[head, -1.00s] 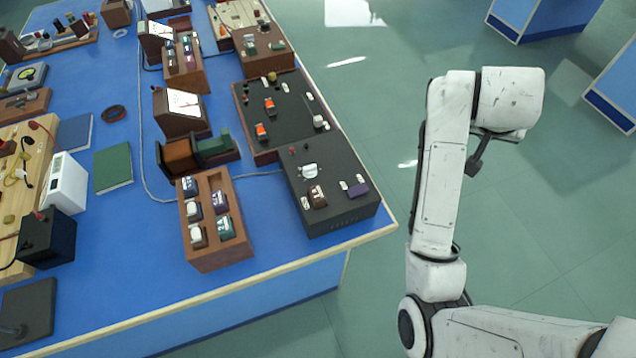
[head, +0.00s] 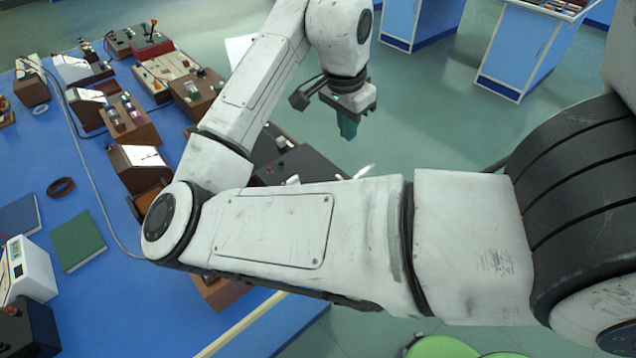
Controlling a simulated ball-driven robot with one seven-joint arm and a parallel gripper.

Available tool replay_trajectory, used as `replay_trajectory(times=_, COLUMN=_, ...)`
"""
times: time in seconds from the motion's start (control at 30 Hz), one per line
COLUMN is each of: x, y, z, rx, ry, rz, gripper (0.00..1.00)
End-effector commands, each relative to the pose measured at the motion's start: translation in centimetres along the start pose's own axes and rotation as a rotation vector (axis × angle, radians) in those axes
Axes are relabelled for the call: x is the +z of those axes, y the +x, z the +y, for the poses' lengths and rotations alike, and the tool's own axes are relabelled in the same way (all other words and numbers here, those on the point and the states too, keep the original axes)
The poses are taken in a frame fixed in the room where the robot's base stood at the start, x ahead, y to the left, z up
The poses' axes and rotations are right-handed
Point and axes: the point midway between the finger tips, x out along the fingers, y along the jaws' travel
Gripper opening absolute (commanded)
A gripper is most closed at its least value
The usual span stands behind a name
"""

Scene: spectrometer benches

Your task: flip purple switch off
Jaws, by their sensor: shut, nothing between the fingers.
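The black control box (head: 312,166) at the near end of the blue bench is mostly covered by my arm. Only its far part, with small red buttons and the top of a white knob (head: 293,180), shows above the arm. The purple switch on this box is hidden behind my forearm. My gripper (head: 348,129) points down with its teal fingers shut and empty. It is in the air, up and to the right of the black box in the picture, apart from any switch.
A brown box with several rocker switches (head: 130,118) and a slanted brown meter (head: 138,160) stand left of my arm. A green book (head: 77,240) and a dark ring (head: 61,187) lie on the blue bench (head: 90,205). Floor is open beyond the gripper.

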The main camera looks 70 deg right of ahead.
Motion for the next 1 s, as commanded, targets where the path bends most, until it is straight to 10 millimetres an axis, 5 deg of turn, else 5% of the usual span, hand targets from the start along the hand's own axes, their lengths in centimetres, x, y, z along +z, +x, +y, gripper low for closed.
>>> replay_trajectory(times=0.57, x=0.7, y=0.3, z=0.3, rx=0.020, ry=0.024, rz=-0.041, gripper=0.00)
replay_trajectory(times=1.0, x=1.0, y=7.2, z=0.5, rx=0.023, ry=0.021, rz=-0.041, gripper=0.00)
